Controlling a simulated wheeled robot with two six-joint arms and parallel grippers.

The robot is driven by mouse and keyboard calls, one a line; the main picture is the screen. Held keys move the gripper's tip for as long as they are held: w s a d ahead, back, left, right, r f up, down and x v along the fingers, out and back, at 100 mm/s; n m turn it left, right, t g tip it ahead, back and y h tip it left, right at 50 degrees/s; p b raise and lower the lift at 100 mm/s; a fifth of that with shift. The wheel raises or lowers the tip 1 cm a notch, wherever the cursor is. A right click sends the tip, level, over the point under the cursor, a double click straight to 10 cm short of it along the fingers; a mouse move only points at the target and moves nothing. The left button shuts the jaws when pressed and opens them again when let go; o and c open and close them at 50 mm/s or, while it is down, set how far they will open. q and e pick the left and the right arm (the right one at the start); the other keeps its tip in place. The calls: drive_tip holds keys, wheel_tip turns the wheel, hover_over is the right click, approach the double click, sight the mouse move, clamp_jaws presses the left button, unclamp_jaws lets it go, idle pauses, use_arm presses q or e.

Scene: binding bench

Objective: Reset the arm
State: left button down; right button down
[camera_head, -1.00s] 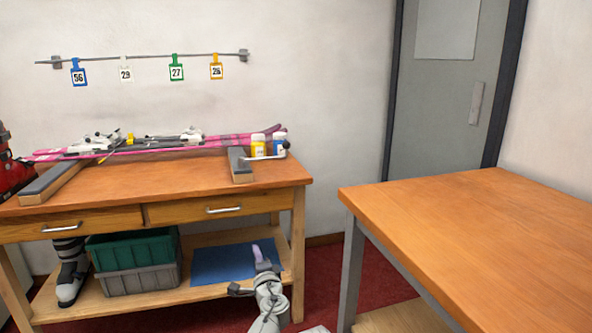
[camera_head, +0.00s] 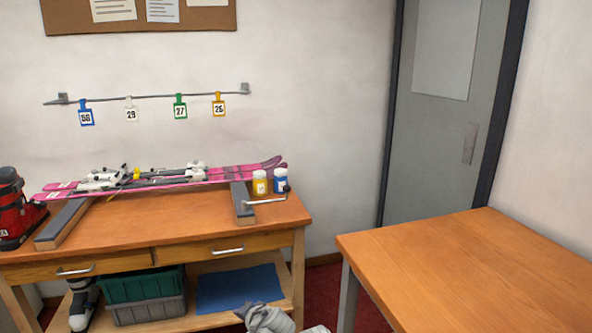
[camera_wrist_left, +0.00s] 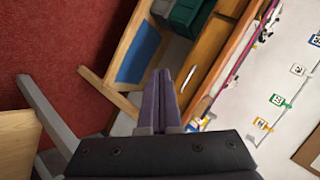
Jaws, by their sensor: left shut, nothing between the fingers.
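My left gripper (camera_wrist_left: 163,98) shows in the left wrist view with its two purple-grey fingers together and nothing between them. It points toward the workbench, which appears turned on its side there, and touches nothing that I can see. In the head view, a grey part of my arm (camera_head: 268,318) shows at the bottom edge, in front of the workbench (camera_head: 180,222); the fingers cannot be made out there. My right gripper is in neither view.
Pink skis (camera_head: 225,174) lie across supports on the workbench, beside a yellow bottle (camera_head: 260,182), a blue bottle (camera_head: 281,181) and a red boot (camera_head: 15,210). A green crate (camera_head: 140,286) and blue mat (camera_head: 238,288) are below. A bare table (camera_head: 470,265) stands right.

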use_arm(q)
drive_tip(key=s+d+r+g+h+p, duration=0.1)
drive_tip(key=s+d+r+g+p, duration=0.2)
drive_tip(key=s+p, duration=0.3)
drive_tip(key=s+d+r+n+g+h+p, duration=0.1)
drive_tip(key=s+d+r+g+h+p, duration=0.1)
drive_tip(key=s, duration=0.5)
drive_tip(key=s+d+r+n+g+h+p, duration=0.1)
drive_tip(key=s+d+r+g+h+p, duration=0.1)
drive_tip(key=p, duration=0.7)
drive_tip(key=s+d+r+g, duration=0.1)
drive_tip(key=s+r+g, duration=0.1)
drive_tip(key=s+r, duration=0.1)
drive_tip(key=shift+s+d+r+p, duration=0.3)
drive_tip(key=shift+s+d+r, duration=0.1)
drive_tip(key=shift+s, duration=0.35)
